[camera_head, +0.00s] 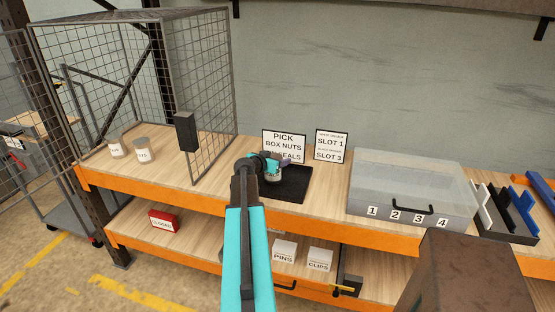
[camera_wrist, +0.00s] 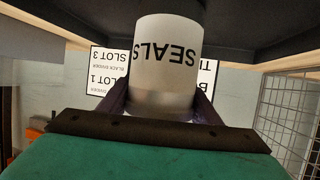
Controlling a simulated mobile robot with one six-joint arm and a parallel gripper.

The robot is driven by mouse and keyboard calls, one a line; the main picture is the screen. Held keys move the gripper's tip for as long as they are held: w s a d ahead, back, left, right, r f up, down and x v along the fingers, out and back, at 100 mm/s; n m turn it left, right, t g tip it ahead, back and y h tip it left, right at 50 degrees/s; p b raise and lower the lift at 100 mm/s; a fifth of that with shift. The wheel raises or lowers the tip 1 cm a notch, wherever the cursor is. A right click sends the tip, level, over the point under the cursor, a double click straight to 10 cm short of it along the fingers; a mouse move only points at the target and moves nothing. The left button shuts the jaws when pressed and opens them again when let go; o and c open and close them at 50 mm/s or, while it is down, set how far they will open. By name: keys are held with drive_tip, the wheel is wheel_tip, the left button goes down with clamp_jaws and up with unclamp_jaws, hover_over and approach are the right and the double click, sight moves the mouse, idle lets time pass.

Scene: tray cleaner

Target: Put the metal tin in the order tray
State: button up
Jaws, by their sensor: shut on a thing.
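My gripper (camera_head: 272,168) is shut on a pale cylindrical metal tin (camera_wrist: 165,75) whose label reads SEALS, upside down in the wrist view. In the head view the tin (camera_head: 273,177) shows partly below the jaws, over the black order tray (camera_head: 292,192) on the bench. The dark tray surface also spans the top of the wrist view (camera_wrist: 250,40), near the tin's end. I cannot tell whether the tin touches the tray. My arm hides the tray's left front part.
A mesh cage (camera_head: 200,90) stands left, with two labelled tins (camera_head: 142,150) at its open front. Signs (camera_head: 331,145) stand behind the tray. A lidded clear box (camera_head: 410,185) numbered 1 to 4 is right, then dividers (camera_head: 510,215). PINS and CLIPS boxes (camera_head: 284,251) sit below.

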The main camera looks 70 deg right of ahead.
drive_tip(key=shift+f, duration=0.15)
drive_tip(key=o, duration=1.3)
drive_tip(key=b+v, duration=0.3)
drive_tip(key=v, duration=0.9)
drive_tip(key=shift+r, duration=0.2)
